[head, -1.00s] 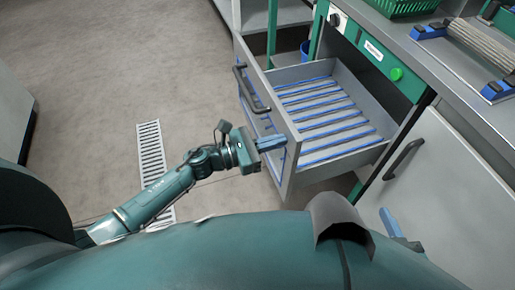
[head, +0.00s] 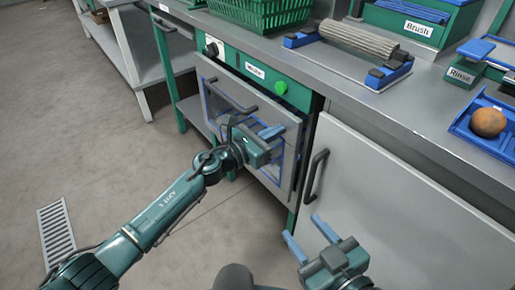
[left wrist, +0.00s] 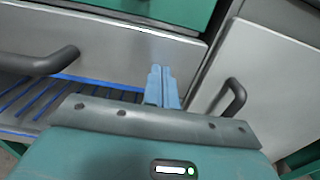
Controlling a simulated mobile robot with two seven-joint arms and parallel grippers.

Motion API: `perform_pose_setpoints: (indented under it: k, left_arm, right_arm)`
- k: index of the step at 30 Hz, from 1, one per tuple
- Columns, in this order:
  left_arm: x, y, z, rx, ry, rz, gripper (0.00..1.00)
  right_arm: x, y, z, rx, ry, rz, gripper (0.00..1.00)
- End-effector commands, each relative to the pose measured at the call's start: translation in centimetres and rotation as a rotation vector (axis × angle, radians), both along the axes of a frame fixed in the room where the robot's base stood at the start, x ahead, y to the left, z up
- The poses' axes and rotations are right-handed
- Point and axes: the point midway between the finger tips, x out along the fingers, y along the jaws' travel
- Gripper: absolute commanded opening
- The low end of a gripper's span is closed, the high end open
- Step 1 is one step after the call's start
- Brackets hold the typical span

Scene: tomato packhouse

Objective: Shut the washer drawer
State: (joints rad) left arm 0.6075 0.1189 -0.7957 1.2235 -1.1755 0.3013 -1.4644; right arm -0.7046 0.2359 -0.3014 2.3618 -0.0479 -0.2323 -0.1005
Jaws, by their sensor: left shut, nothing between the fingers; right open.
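The washer drawer's grey front (head: 225,84) stands under the washer's green panel, with its dark bar handle (head: 232,98) across it. The tray inside no longer shows from above. In the left wrist view the drawer front (left wrist: 100,40) fills the upper left, with blue slats below the handle. My left gripper (head: 273,131) is shut and empty, at the right part of the front; contact is unclear. It also shows in the left wrist view (left wrist: 162,80). My right gripper (head: 309,238) is open and empty, low before the cabinet.
A grey cabinet door (head: 390,200) with a dark handle (head: 316,175) stands right of the drawer. On the counter are a green basket (head: 262,12), a brush roller (head: 357,38) and a blue tray (head: 460,126) with a tomato. The floor at left is clear.

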Motion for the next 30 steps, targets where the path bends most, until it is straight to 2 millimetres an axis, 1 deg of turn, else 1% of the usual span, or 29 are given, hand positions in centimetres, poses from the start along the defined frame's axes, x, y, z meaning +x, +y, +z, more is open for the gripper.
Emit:
perform_pose_setpoints:
  k: [1, 4, 12, 24, 30]
  left_arm:
    - [0.3, -0.7, -0.3, 0.0, -0.001, -0.002, 0.0]
    - [0.8, -1.3, -0.2, 0.001, -0.002, -0.001, 0.0]
    - [1.4, -2.1, 0.0, 0.001, -0.001, 0.002, 0.0]
    - [1.6, -2.1, 0.4, -0.002, -0.005, 0.005, 0.0]
    - [1.8, -1.2, 0.2, -0.002, -0.005, 0.004, 0.0]
  right_arm:
    - [0.1, 0.1, -0.4, 0.002, -0.023, 0.003, 0.48]
    - [0.1, 0.2, -0.1, 0.006, -0.061, 0.008, 0.48]
    - [0.2, 0.3, 0.2, 0.009, -0.1, 0.013, 0.48]
    - [0.2, 0.3, 0.2, 0.009, -0.101, 0.013, 0.48]
    - [0.2, 0.3, 0.1, 0.012, -0.114, 0.014, 0.48]
